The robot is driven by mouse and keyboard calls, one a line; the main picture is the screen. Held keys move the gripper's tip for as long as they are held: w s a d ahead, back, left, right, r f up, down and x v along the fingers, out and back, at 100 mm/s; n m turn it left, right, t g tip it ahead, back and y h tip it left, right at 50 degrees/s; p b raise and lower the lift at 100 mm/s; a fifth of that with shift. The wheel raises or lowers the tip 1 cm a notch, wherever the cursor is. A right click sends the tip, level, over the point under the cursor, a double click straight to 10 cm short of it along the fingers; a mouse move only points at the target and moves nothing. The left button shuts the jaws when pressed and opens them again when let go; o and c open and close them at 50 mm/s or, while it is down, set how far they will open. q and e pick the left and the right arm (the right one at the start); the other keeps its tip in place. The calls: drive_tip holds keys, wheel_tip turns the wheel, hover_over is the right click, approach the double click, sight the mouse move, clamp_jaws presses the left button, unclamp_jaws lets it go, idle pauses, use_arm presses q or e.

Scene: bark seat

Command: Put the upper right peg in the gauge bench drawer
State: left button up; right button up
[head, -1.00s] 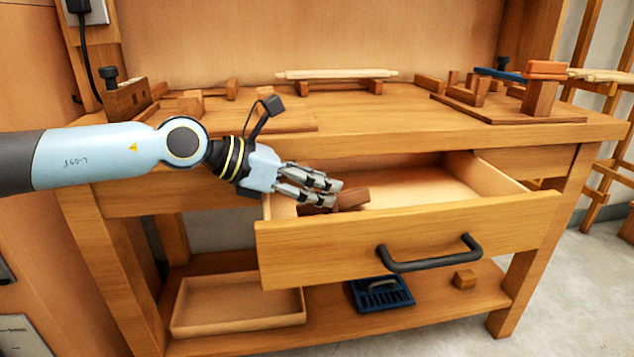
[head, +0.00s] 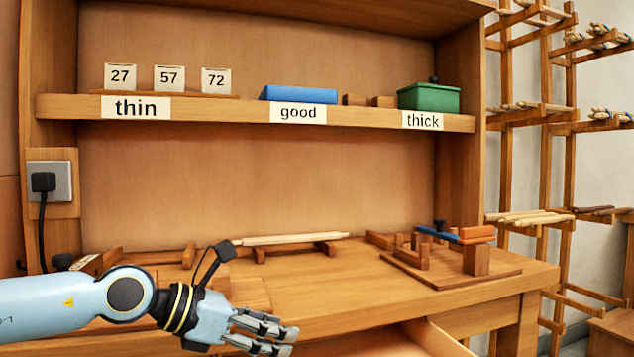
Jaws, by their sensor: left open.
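The bench drawer (head: 437,339) stands open at the bottom edge; only its back right part shows, and its front and most of its inside are out of frame. My left gripper (head: 288,340) is open at the bottom, in front of the bench's front edge and left of the visible drawer part. I see nothing between its fingers. I cannot tell which piece is the upper right peg. Two small brown wooden blocks (head: 368,100) sit on the upper shelf between a blue box and a green box. My right gripper is not in view.
The shelf (head: 240,110) carries number cards (head: 168,78), the blue box (head: 300,94) and the green box (head: 428,97). On the benchtop (head: 350,290) are a pale rod on supports (head: 292,239) and a wooden fixture (head: 476,259). A rack (head: 545,170) stands right.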

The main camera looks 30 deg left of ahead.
use_arm(q)
drive_tip(key=s+d+r+t+p, duration=0.1)
drive_tip(key=d+r+p, duration=0.2)
drive_tip(key=r, duration=0.3)
drive_tip(key=s+d+r+t+h+p, duration=0.1)
drive_tip(key=d+r+p, duration=0.3)
drive_tip(key=r, duration=0.3)
drive_tip(key=s+d+r+t+h+p, duration=0.1)
drive_tip(key=s+d+r+p, duration=0.1)
drive_tip(key=d+r+p, duration=0.2)
drive_tip(key=shift+r+t+p, duration=0.3)
drive_tip(key=shift+r+p, duration=0.5)
drive_tip(key=shift+r, duration=0.7)
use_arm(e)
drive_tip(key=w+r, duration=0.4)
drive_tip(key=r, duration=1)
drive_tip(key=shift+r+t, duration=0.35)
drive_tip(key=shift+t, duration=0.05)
